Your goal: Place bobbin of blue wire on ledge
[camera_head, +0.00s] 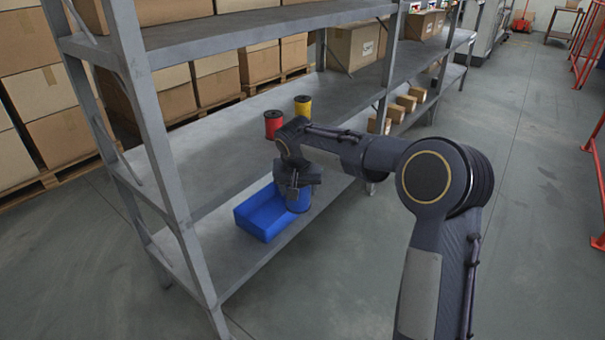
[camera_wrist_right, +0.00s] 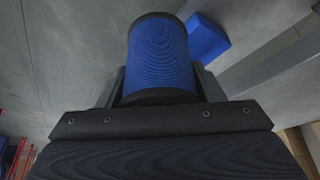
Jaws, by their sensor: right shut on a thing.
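The bobbin of blue wire (camera_wrist_right: 160,55) has dark end flanges and fills the upper middle of the right wrist view. My right gripper (camera_wrist_right: 160,88) is shut on it, with a finger on each side. In the head view my right gripper (camera_head: 293,188) reaches in at the front of the grey shelf unit, and part of the blue bobbin (camera_head: 299,201) shows below it. The bobbin appears close to the right end of a blue bin (camera_head: 262,213) on the lower shelf; I cannot tell whether they touch. My left gripper is not in view.
A red bobbin (camera_head: 273,123) and a yellow bobbin (camera_head: 303,105) stand on the middle shelf (camera_head: 215,165), behind my right wrist. Several small cartons (camera_head: 406,103) sit farther right. Grey posts (camera_head: 160,150) bound the shelf at left. The floor in front is clear.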

